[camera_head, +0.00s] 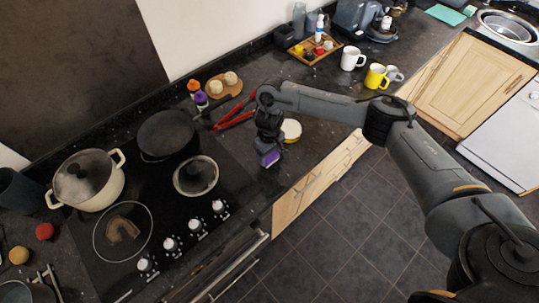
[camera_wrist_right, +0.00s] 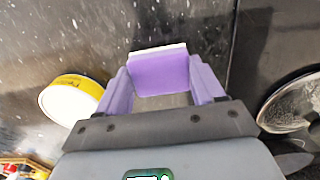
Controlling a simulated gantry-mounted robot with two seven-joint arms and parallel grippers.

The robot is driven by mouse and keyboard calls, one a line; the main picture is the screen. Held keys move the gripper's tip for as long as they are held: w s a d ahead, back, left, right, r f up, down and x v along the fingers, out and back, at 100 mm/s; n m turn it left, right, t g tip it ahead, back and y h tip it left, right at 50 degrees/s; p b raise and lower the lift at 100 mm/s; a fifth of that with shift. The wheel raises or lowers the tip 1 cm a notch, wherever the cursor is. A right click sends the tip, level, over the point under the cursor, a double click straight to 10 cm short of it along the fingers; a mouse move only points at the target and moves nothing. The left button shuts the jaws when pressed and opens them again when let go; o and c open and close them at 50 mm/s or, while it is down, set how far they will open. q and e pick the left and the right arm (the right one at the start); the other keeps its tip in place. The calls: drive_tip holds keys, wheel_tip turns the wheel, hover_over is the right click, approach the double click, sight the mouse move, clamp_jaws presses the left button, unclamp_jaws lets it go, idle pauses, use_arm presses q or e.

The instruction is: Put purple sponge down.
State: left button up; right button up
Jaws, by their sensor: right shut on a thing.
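The purple sponge (camera_head: 270,158) is at the tip of my right gripper (camera_head: 268,150), over the dark granite counter between the cooktop and the counter's front edge. In the right wrist view, the sponge (camera_wrist_right: 160,72) has a pale strip along its far edge and sits between the two purple fingers. My right gripper is shut on it. I cannot tell whether the sponge touches the counter. My left gripper is not in view.
A round yellow-sided container with a pale top (camera_head: 291,130) stands close beside the gripper. Red-handled tongs (camera_head: 232,120) lie behind. Bare counter (camera_head: 262,190) lies in front.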

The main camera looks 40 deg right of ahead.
drive_tip(key=shift+f, duration=0.35)
drive_tip(key=shift+f, duration=0.1)
drive_tip(key=o, duration=1.1)
